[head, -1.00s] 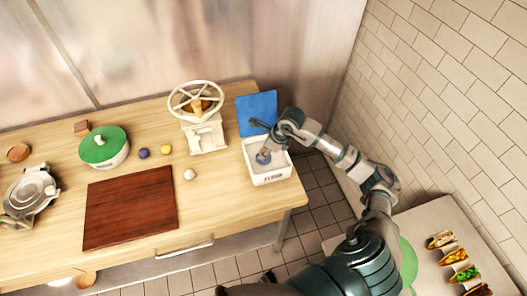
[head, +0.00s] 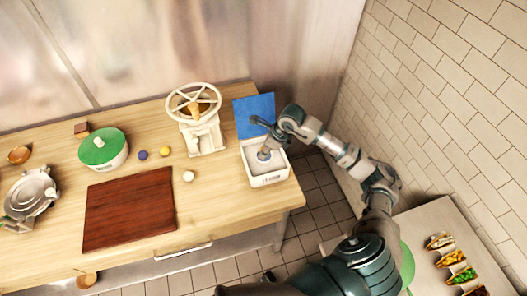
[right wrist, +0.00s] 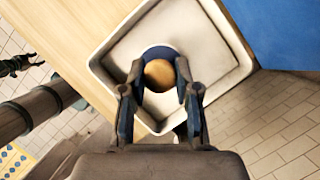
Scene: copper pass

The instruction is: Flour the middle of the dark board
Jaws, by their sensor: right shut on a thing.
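The dark board (head: 130,208) is a reddish-brown rectangle lying flat and bare on the wooden table. My right gripper (head: 266,148) reaches into a white square tub (head: 268,181) at the table's right end. In the right wrist view the gripper (right wrist: 160,84) is shut on a round tool (right wrist: 160,74) with a tan knob-like top and a dark blue rim. The tool's lower part is hidden. The tub (right wrist: 212,84) has a pale inside; I cannot tell how full it is.
A blue panel (head: 254,114) stands behind the tub. A cream hand mill (head: 205,136) stands left of it. A green-lidded pot (head: 103,150), small balls (head: 188,176) and a metal device (head: 30,194) surround the board. A tiled wall (head: 455,100) is close on the right.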

